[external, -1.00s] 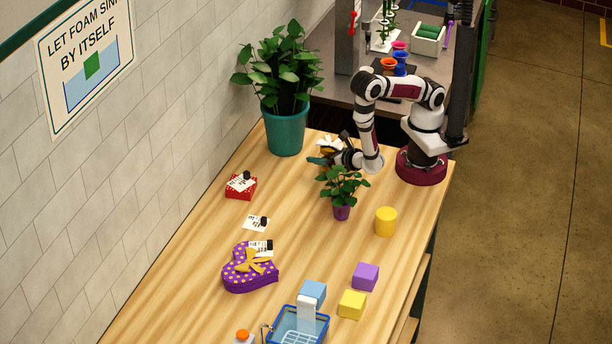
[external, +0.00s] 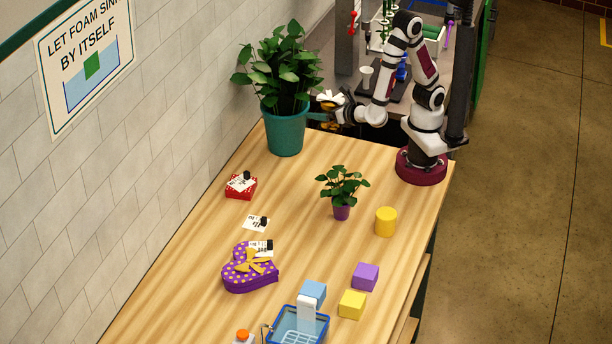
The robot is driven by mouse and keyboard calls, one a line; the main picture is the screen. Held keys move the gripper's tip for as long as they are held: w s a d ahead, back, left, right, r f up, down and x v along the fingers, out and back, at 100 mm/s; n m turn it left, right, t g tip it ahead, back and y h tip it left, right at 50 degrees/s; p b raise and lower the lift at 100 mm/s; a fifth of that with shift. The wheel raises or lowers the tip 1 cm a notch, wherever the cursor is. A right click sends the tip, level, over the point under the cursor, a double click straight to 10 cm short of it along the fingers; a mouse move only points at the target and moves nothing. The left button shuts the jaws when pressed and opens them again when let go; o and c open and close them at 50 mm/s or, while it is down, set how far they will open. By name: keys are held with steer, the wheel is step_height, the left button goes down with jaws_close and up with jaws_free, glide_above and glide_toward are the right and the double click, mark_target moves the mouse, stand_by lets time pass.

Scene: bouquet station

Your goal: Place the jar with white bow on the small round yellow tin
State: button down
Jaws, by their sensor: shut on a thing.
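The jar with the white bow (external: 329,103) is up in the air beside the large potted plant, at the far end of the table. Its white bow is on top and a bit of amber body shows below. My gripper (external: 333,112) is shut on the jar; the fingers are small and partly hidden. The round yellow tin (external: 386,222) stands upright on the table near its right edge, in front of my base. Its top is bare. The jar is up and to the left of the tin in the picture, well apart from it.
A small plant in a purple pot (external: 342,212) stands just left of the tin. A large plant in a teal pot (external: 287,132) is close to the jar. Purple (external: 365,277) and yellow (external: 352,305) blocks lie nearer the camera. The table's far middle is clear.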

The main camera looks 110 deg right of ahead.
mark_target(329, 101)
steer(key=r, duration=0.4)
steer(key=shift+w+a, duration=0.1)
steer(key=shift+a, duration=0.1)
steer(key=w+a+n+t+y, duration=0.1)
steer(key=w+a+n+t, duration=0.1)
steer(key=a, duration=0.5)
steer(key=w+a+n+t+y, duration=0.1)
steer(key=w+a+n+t, duration=0.1)
steer(key=a, duration=0.6)
steer(key=s+a+n+t+y, duration=0.2)
steer(key=s+a+n, duration=0.1)
steer(key=a, duration=0.6)
steer(key=s+a+n+t+y, duration=0.2)
steer(key=s+a+y, duration=0.1)
steer(key=a, duration=0.6)
steer(key=f, duration=0.8)
steer(key=d+f, duration=0.1)
steer(key=f, duration=0.4)
steer(key=shift+w+f, duration=0.1)
steer(key=shift+w, duration=0.25)
steer(key=shift+f, duration=0.1)
jaws_free()
